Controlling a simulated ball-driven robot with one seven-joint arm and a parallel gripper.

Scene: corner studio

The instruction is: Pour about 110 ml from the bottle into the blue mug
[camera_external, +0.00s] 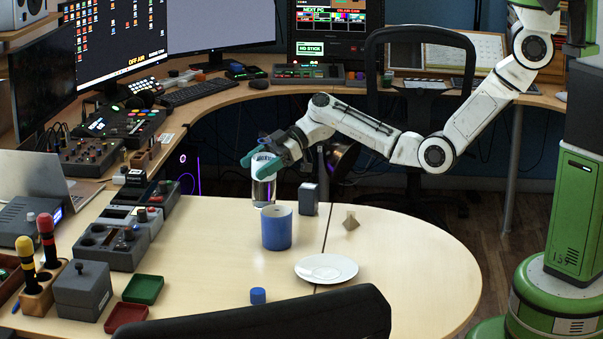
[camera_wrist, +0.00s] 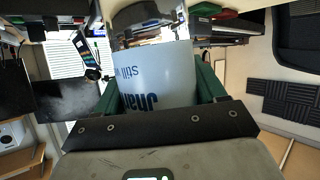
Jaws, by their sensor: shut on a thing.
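The bottle (camera_external: 263,191) has a pale label with dark lettering, and it looks roughly upright in the external view. My gripper (camera_external: 258,163), with green fingers, is shut on its upper part. In the wrist view the bottle (camera_wrist: 160,78) fills the space between the fingers, its label print upside down. The blue mug (camera_external: 277,231) stands upright on the table, just in front of and below the bottle in the external view.
A white plate (camera_external: 326,269) lies right of the mug. A small blue cylinder (camera_external: 258,296) is in front. A dark grey box (camera_external: 308,199) and a small tan block (camera_external: 351,221) stand behind right. Control boxes (camera_external: 111,247) line the left side. A dark chair back (camera_external: 290,318) borders the front.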

